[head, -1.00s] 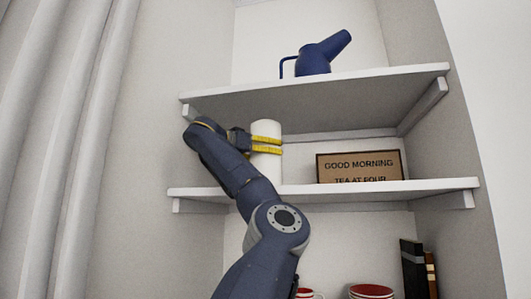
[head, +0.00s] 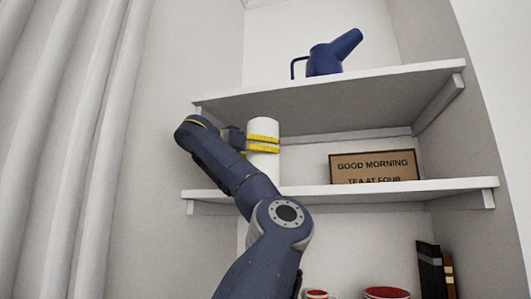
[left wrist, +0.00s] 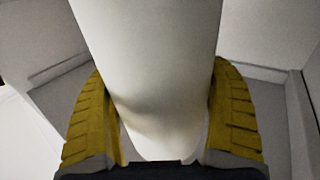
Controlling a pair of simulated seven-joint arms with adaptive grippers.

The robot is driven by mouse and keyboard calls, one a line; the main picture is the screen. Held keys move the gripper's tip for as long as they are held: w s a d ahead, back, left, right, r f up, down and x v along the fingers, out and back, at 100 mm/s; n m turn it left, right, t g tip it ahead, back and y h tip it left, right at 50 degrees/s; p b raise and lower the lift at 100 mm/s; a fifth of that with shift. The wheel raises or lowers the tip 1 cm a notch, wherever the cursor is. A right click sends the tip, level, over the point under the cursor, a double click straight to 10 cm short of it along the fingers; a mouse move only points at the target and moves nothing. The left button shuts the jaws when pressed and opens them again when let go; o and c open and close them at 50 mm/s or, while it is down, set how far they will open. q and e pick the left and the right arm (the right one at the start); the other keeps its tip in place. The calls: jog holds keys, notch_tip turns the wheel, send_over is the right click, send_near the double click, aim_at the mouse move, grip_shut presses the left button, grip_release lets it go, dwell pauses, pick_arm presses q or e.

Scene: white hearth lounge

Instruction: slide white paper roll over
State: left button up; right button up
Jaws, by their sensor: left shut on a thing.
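The white paper roll (head: 263,170) stands upright on the middle shelf (head: 360,194), near its left end. The shelf's front edge hides its base, so I cannot tell whether it touches the board. My left gripper (head: 262,144) reaches in from the left and its yellow fingers are shut around the roll's middle. In the left wrist view the roll (left wrist: 150,60) fills the space between the two yellow fingers. My right gripper is not in view.
A sign (head: 374,167) reading "GOOD MORNING" stands right of the roll, with a gap between. The upper shelf (head: 340,92) is close above the roll and holds a blue watering can (head: 324,60). Red-and-white crockery (head: 386,293) and dark books (head: 430,268) are below.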

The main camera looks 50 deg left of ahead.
pick_arm(q)
jog(key=shift+s+a, duration=0.15)
jog(key=shift+s, duration=0.6)
jog(key=o, duration=1.2)
jog(key=shift+c, duration=0.2)
jog(key=shift+s, duration=0.15)
